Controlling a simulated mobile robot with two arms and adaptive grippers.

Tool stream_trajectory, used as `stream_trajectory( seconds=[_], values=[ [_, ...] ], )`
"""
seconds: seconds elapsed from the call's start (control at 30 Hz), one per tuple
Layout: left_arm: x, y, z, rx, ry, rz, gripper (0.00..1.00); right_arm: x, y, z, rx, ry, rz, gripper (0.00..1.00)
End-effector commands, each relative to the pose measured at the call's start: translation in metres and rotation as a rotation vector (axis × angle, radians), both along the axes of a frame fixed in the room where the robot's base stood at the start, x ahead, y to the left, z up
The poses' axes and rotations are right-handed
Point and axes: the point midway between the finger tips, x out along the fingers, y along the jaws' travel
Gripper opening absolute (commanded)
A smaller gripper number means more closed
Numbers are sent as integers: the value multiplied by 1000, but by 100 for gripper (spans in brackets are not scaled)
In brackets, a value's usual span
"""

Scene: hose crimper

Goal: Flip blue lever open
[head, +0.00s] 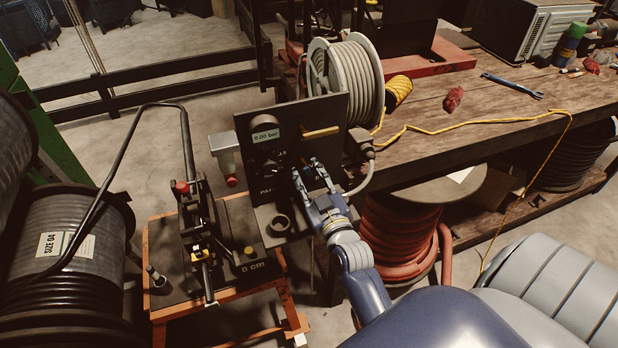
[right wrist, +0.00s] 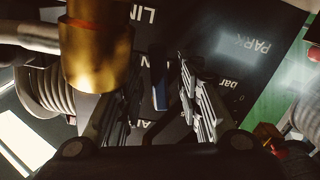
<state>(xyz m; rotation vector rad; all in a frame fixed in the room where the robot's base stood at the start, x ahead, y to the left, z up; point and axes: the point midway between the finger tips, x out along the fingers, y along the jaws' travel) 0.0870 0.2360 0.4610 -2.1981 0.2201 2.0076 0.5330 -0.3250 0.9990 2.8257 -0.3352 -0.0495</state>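A dark upright control panel (head: 248,128) with a "0.00 bar" display stands on an orange-framed stand. My right gripper (head: 312,177) is in front of the panel's lower right part, its two fingers apart. In the right wrist view, a narrow blue piece, seemingly the blue lever (right wrist: 160,94), shows between the open fingers (right wrist: 160,100) near the panel's white lettering. I cannot tell whether either finger touches it. The lever is not clearly visible in the head view, where the gripper covers that area. My left gripper is not in view.
A brass cylinder (right wrist: 97,45) is close to the fingers in the right wrist view. A black press (head: 195,215) stands left of the panel. A hose reel (head: 343,80) and wooden workbench (head: 450,115) are behind and right. A black hose spool (head: 70,240) is at left.

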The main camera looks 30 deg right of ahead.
Motion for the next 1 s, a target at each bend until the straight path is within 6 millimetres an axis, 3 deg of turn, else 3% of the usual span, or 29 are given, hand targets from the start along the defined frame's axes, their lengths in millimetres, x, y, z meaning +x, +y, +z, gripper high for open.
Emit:
stream_trajectory(
  seconds=[0.33, 0.5, 0.73, 1.0],
  values=[
    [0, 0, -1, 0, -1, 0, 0, 4, -1, 0, -1, 1, 1, 33],
    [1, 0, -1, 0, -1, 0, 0, 4, -1, 0, -1, 1, 0, 0],
    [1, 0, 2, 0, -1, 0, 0, 4, 0, 1, 19, -3, 1, 0],
    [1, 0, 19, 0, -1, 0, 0, 6, 5, 2, 238, -56, 1, 0]
  ],
)
